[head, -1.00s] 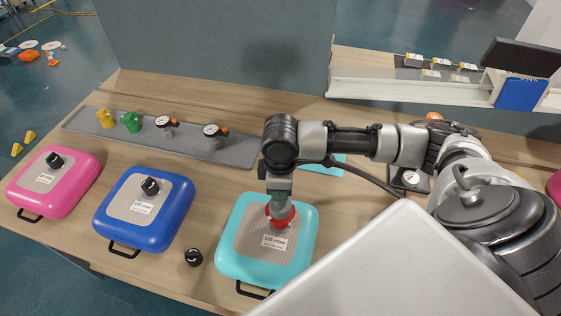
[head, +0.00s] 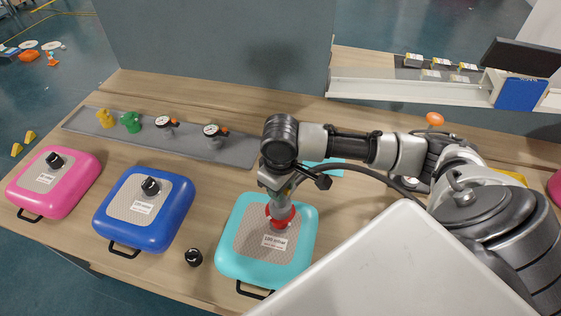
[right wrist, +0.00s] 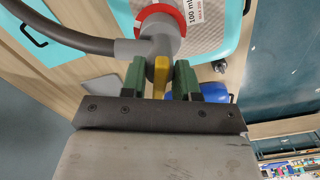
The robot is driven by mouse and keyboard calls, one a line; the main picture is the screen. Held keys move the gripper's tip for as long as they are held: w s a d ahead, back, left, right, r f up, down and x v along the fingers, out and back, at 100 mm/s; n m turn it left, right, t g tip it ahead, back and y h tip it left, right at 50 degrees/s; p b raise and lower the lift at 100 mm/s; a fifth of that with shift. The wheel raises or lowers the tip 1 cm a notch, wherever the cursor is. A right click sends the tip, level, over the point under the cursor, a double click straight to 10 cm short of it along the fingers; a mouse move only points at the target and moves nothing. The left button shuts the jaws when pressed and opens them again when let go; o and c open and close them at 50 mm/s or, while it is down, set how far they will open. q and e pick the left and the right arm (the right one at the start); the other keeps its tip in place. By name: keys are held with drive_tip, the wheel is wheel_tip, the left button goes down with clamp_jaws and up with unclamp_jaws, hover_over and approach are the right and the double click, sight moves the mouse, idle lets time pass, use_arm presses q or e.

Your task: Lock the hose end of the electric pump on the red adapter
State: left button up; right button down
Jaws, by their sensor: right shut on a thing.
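The turquoise inflatable track (head: 248,262) carries the red adapter (head: 283,222) on its top, and the adapter's red ring also shows in the right wrist view (right wrist: 178,14). The grey hose end (head: 281,197) sits upright at the adapter; I cannot tell whether it is locked. In the right wrist view, the hose end (right wrist: 160,42) has a yellow tab (right wrist: 160,72). My right gripper (right wrist: 160,80), with green fingers, is shut on the hose end at this tab. The grey hose (head: 375,178) curves away to the right. The pump is not clearly visible. My left gripper is not in view.
A blue track (head: 165,222) and a pink track (head: 70,195) lie to the left. A loose black cap (head: 193,257) lies beside the turquoise track. A grey strip (head: 200,148) behind holds yellow, green and gauge adapters. A grey panel stands at the back.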

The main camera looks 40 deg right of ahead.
drive_tip(key=c, duration=0.8)
unclamp_jaws()
drive_tip(key=shift+o, duration=0.2)
drive_tip(key=shift+r, duration=0.1)
wheel_tip(320, 180, up, 10)
drive_tip(key=shift+f+b, duration=0.25)
drive_tip(key=shift+b, duration=0.75)
drive_tip(key=shift+r, duration=0.55)
